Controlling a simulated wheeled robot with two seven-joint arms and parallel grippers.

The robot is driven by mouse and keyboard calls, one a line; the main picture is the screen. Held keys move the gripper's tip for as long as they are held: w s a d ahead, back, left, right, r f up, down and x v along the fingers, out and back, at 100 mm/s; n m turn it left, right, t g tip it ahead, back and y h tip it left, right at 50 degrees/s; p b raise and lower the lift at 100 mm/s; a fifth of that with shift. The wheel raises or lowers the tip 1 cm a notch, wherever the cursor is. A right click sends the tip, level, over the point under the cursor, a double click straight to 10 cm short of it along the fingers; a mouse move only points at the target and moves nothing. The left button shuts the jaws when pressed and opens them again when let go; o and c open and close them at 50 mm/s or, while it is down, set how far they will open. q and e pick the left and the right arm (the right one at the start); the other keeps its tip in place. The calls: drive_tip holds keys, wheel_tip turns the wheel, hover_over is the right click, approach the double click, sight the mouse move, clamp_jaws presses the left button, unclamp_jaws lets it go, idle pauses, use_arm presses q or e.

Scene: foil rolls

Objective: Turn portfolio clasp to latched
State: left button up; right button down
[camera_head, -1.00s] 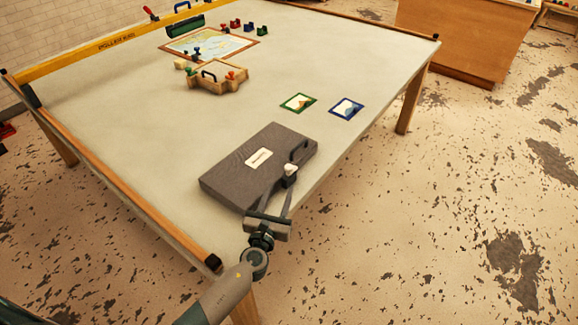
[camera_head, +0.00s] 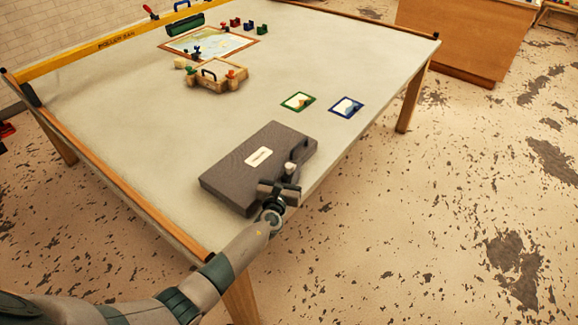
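The grey portfolio (camera_head: 240,170) lies flat on the table, with a white label on its lid. A small pale clasp (camera_head: 290,168) shows at its right-hand edge, beside a dark handle (camera_head: 300,150). My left gripper (camera_head: 287,177) is at that edge, its fingers pointing at the clasp. The gripper body hides part of the edge and the lower part of the clasp. The fingers are foreshortened, so I cannot tell whether they are open, shut or touching the clasp. My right gripper is out of view.
A green-framed card (camera_head: 298,102) and a blue-framed card (camera_head: 346,107) lie beyond the portfolio. A wooden frame with clamps (camera_head: 215,78) and a framed map (camera_head: 208,44) are farther back. The table's middle (camera_head: 150,125) is clear.

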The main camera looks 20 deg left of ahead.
use_arm(q)
drive_tip(key=c, duration=1)
